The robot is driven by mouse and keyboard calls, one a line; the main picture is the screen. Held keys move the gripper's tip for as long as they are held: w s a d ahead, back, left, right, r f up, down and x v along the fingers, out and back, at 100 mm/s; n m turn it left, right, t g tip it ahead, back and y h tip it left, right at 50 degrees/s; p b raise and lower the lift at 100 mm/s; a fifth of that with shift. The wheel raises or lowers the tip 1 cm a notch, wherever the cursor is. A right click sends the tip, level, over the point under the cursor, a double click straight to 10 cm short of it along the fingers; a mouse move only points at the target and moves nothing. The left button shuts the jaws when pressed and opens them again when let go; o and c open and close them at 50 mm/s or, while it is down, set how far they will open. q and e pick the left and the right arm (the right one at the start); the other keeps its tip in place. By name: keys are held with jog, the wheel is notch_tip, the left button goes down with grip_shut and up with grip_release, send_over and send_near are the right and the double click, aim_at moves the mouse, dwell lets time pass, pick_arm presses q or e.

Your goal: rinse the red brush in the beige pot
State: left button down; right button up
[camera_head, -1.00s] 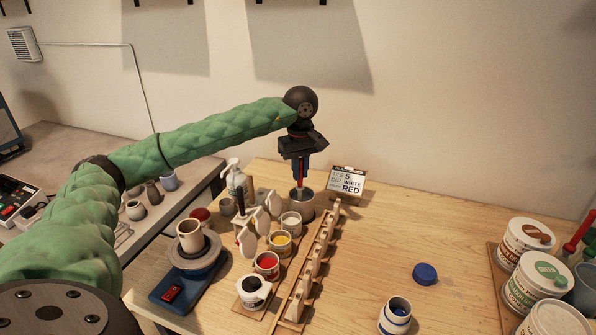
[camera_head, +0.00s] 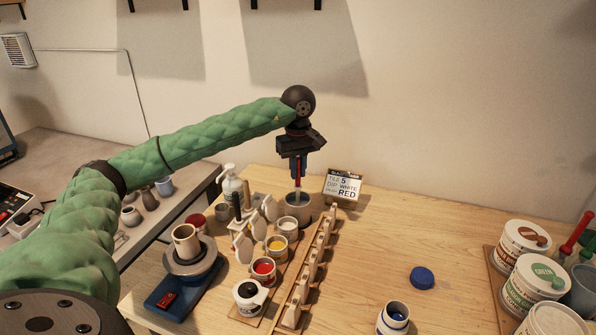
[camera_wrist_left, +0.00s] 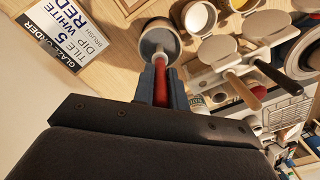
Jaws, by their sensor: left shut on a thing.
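My left gripper (camera_head: 297,176) is shut on the red brush (camera_head: 298,183), holding it upright with the tip down. In the left wrist view the red handle (camera_wrist_left: 163,84) sits between the two dark blue fingers. The beige pot (camera_head: 298,213), greyish in this light, stands on the table directly under the brush. The brush tip is at the pot's mouth; I cannot tell whether it is inside or just above the rim. The pot also shows in the left wrist view (camera_wrist_left: 147,44), with the brush end over its opening. My right gripper is not in view.
A glaze order sign (camera_head: 342,187) stands close right of the pot. Yellow (camera_head: 277,246) and red (camera_head: 263,270) glaze cups, dipping tools and a wooden rack (camera_head: 308,275) are in front. A wheel with a cup (camera_head: 186,242) is at left. The table's right middle is mostly clear.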

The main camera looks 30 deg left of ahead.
pick_arm(q)
jog(key=shift+r+p, duration=0.65)
jog(key=shift+r, duration=2.15)
